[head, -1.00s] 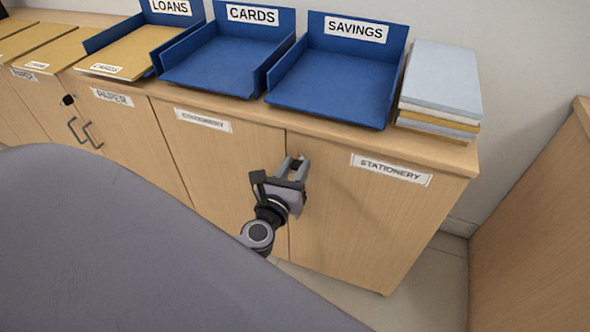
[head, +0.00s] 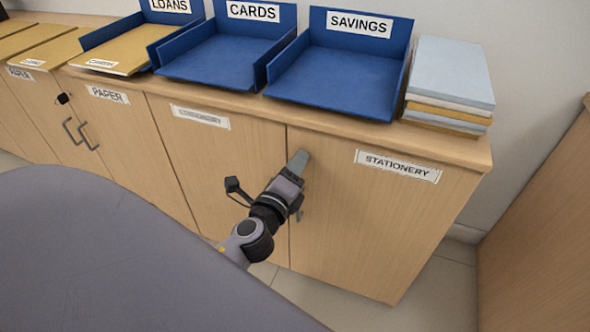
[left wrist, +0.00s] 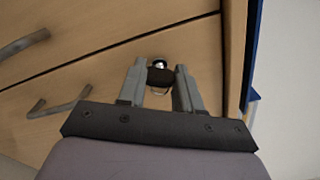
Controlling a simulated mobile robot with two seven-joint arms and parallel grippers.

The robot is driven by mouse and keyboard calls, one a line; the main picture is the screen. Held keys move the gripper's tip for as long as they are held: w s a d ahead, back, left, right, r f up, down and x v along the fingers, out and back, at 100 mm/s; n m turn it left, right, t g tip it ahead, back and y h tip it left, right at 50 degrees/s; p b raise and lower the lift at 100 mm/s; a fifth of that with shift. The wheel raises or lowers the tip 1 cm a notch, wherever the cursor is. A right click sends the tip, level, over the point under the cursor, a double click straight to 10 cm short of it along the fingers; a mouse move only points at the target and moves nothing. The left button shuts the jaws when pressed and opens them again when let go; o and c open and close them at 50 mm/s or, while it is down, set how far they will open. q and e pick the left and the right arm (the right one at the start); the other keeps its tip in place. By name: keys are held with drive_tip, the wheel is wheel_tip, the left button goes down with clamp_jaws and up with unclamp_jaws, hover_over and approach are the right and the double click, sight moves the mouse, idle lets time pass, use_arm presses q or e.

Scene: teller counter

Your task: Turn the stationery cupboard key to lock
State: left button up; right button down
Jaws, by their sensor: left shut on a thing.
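The stationery cupboard (head: 345,225) stands below the counter top, with both doors flush and a "STATIONERY" label on each. My left gripper (head: 299,162) is at the upper part of the seam between these doors, its fingers pointing at the right door; they hide the key in the head view. In the left wrist view, the key's dark bow (left wrist: 160,76) sits between the two fingers of the left gripper (left wrist: 160,70), which is shut on it. A shiny round lock (left wrist: 160,63) shows just beyond the bow. My right gripper is out of view.
Two grey bar handles, one (left wrist: 60,103) nearer the fingers, stand out from the doors. Blue trays, one marked "SAVINGS" (head: 335,80), and a stack of folders (head: 450,75) sit on top. Another cupboard marked "PAPER" (head: 108,94) has a dark key (head: 62,98).

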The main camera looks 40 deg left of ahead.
use_arm(q)
drive_tip(key=shift+f+n+b, duration=0.1)
drive_tip(key=shift+n+b, duration=0.5)
drive_tip(key=shift+n, duration=2.2)
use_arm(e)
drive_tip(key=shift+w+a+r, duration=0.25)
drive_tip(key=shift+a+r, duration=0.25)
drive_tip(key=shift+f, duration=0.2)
use_arm(q)
drive_tip(key=o, duration=1)
drive_tip(key=shift+o, duration=0.2)
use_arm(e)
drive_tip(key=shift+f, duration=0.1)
use_arm(q)
drive_tip(key=shift+s, duration=0.15)
drive_tip(key=b+v, duration=0.1)
drive_tip(key=v, duration=0.6)
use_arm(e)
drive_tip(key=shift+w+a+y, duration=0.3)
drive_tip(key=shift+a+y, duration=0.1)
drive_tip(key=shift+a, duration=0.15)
